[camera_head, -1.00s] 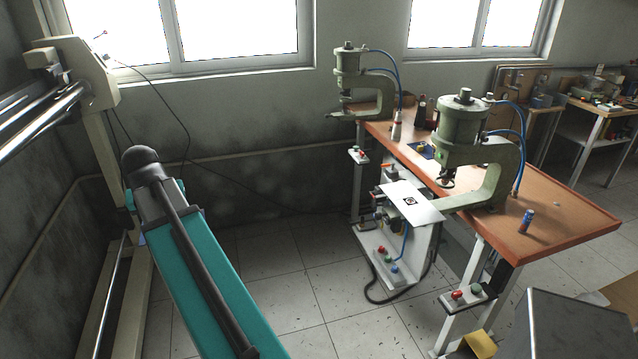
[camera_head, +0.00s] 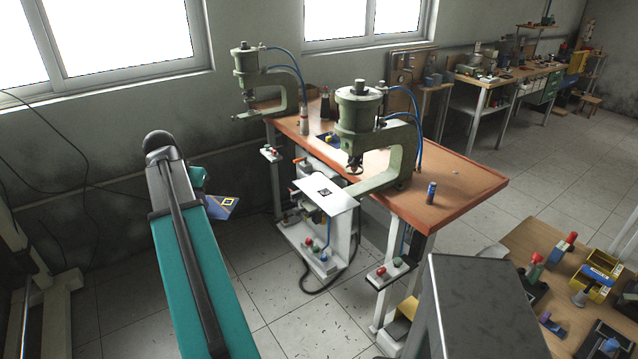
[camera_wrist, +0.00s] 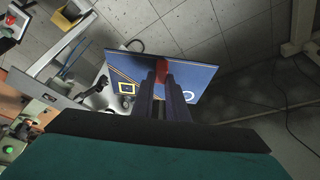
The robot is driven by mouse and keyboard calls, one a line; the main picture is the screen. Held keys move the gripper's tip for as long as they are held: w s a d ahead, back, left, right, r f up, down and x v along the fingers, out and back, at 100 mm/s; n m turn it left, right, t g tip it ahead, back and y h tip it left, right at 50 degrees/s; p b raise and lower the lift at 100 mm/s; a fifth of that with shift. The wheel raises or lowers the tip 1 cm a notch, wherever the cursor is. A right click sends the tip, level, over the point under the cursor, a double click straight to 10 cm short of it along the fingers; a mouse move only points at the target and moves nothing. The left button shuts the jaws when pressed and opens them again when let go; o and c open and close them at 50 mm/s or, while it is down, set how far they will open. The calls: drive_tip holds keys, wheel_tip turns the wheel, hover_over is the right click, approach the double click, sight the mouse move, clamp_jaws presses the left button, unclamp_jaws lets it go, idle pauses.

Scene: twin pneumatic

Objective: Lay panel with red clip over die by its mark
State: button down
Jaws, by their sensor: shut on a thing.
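My gripper (camera_wrist: 164,88) is shut on the red clip (camera_wrist: 162,71) of a dark blue panel (camera_wrist: 200,77). The panel has a yellow square outline (camera_wrist: 126,88) and a white ring (camera_wrist: 188,96). In the head view the panel (camera_head: 219,211) shows beside my arm, held in the air left of the bench, yellow square visible; its clip and my fingertips are hidden. I cannot tell which part is the die.
A second green press (camera_head: 250,75) stands at the far end of the orange bench (camera_head: 445,195). A blue can (camera_head: 431,193) and bottles (camera_head: 304,120) stand on the bench. A grey box (camera_head: 480,310) and a cluttered table (camera_head: 545,245) are at right. Floor between arm and bench looks clear.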

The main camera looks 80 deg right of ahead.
drive_tip(key=s+d+m+g, duration=0.1)
drive_tip(key=s+d+m, duration=0.2)
drive_tip(key=s, duration=0.8)
drive_tip(key=s+d+m+g+p, duration=0.1)
drive_tip(key=s+d+m, duration=0.2)
drive_tip(key=s+d, duration=0.3)
drive_tip(key=s+d+m+g+y+p, duration=0.1)
drive_tip(key=s+d+m, duration=0.2)
drive_tip(key=s, duration=1.3)
drive_tip(key=shift+s+d+m, duration=0.3)
drive_tip(key=shift+d, duration=0.95)
drive_tip(key=shift+w+r, duration=0.1)
drive_tip(key=shift+f+b, duration=1.05)
drive_tip(key=shift+f, duration=1.15)
drive_tip(key=shift+f, duration=0.3)
drive_tip(key=c, duration=1.7)
unclamp_jaws()
drive_tip(key=shift+o, duration=0.2)
drive_tip(key=shift+r, duration=0.15)
drive_tip(key=b+v, duration=0.3)
drive_tip(key=v, duration=1)
drive_tip(key=shift+w+r+b, duration=0.25)
drive_tip(key=shift+b, duration=0.05)
